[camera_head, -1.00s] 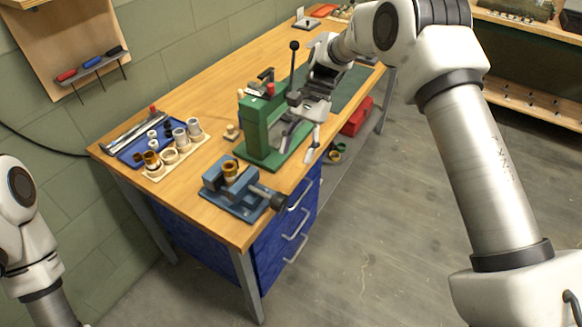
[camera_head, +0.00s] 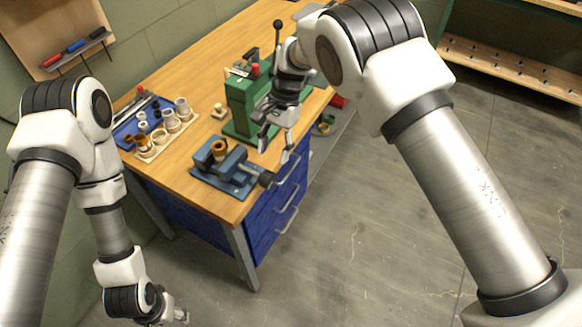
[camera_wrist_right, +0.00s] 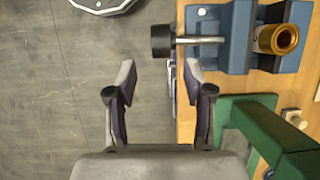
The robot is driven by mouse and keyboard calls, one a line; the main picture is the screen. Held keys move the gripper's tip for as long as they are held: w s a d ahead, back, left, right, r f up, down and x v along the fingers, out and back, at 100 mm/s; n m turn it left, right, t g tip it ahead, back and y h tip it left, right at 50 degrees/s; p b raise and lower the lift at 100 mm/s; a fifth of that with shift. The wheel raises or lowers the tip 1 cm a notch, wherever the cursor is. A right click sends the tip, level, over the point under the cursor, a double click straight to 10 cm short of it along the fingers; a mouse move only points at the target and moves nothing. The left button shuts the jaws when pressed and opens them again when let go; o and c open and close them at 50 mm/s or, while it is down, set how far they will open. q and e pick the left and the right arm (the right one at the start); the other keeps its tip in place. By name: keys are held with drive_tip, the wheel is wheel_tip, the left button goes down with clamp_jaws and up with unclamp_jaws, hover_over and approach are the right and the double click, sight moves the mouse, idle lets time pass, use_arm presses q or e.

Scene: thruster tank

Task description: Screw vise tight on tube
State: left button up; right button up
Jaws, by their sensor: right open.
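The blue vise (camera_head: 226,178) sits near the front corner of the workbench. A brass-coloured tube (camera_head: 218,149) stands upright between its jaws; I cannot tell whether the jaws touch it. The vise's screw ends in a dark knob (camera_head: 266,179) past the bench edge. My right gripper (camera_head: 276,147) is open and empty, close to the vise and the knob. In the right wrist view, the knob (camera_wrist_right: 162,41) lies just ahead of the spread fingers (camera_wrist_right: 157,72), and the tube (camera_wrist_right: 284,39) is at the upper right. My left gripper (camera_head: 180,314) hangs low at the bottom, its fingers unclear.
A green press (camera_head: 240,98) with a lever stands right behind the vise, beside my right gripper. A blue tray (camera_head: 126,133) and a wooden holder (camera_head: 180,124) with several rings and tubes lie left of it. Drawers with handles are below the bench edge; open floor is to the right.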

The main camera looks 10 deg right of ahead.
sight(268, 173)
drive_tip(key=p+x, duration=0.1)
drive_tip(key=x, duration=0.2)
drive_tip(key=p+x, duration=0.1)
drive_tip(key=x, duration=0.3)
drive_tip(key=shift+s+a+f+p, duration=0.15)
drive_tip(key=shift+s+p, duration=0.15)
drive_tip(key=shift+p, duration=0.05)
drive_tip(key=shift+s+a+f, duration=0.1)
drive_tip(key=shift+a+f, duration=0.05)
drive_tip(key=shift+f, duration=0.2)
drive_tip(key=c, duration=0.8)
clamp_jaws()
